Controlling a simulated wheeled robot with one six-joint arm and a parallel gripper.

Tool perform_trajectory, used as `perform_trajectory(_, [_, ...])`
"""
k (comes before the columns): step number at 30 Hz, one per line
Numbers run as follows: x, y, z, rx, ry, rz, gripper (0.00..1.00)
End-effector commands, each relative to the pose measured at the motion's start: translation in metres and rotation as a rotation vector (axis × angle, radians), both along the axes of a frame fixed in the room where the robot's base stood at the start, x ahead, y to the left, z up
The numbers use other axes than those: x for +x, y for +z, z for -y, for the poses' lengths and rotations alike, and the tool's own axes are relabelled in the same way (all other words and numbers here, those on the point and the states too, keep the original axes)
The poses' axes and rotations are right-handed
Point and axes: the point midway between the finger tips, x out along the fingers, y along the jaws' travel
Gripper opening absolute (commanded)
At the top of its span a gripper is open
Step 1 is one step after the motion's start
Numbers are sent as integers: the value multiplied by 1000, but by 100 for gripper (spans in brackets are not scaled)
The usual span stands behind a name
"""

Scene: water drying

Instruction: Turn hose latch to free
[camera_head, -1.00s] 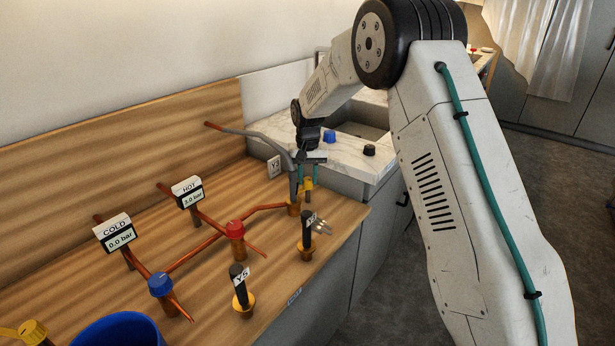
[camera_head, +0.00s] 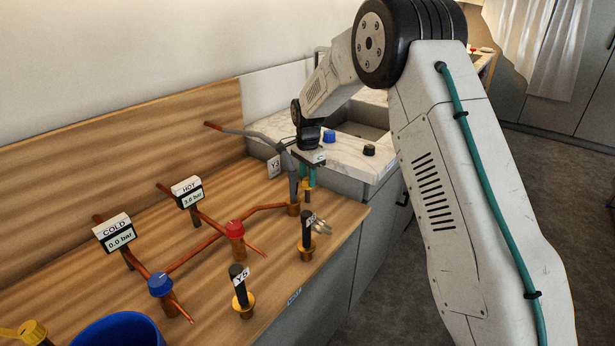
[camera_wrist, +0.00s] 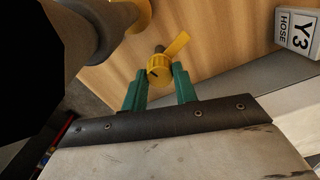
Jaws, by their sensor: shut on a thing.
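The yellow hose latch (camera_wrist: 158,72) is a round ribbed knob with a flat pointer. In the wrist view it sits between the two green fingers of my gripper (camera_wrist: 160,88), which are shut on it. The pointer (camera_wrist: 177,44) sticks out up and to the right. In the head view my gripper (camera_head: 307,178) reaches down beside the grey hose (camera_head: 292,172), and the latch is mostly hidden by the fingers. The Y3 HOSE label (camera_wrist: 299,28) is at the upper right in the wrist view and also shows in the head view (camera_head: 273,166).
Copper pipes carry a red valve knob (camera_head: 235,229) and a blue valve knob (camera_head: 160,284). Gauges read HOT (camera_head: 187,193) and COLD (camera_head: 115,233). Black-topped posts (camera_head: 239,285) stand near the counter's front edge. A blue bucket (camera_head: 118,331) is at lower left.

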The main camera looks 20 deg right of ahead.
Motion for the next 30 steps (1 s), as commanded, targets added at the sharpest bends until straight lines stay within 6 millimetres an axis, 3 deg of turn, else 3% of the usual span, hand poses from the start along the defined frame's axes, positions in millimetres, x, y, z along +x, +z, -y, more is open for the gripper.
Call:
perform_trajectory(15, [0, 0, 0, 0, -350, 1, 6])
perform_trajectory(30, [0, 0, 0, 0, -423, 1, 6])
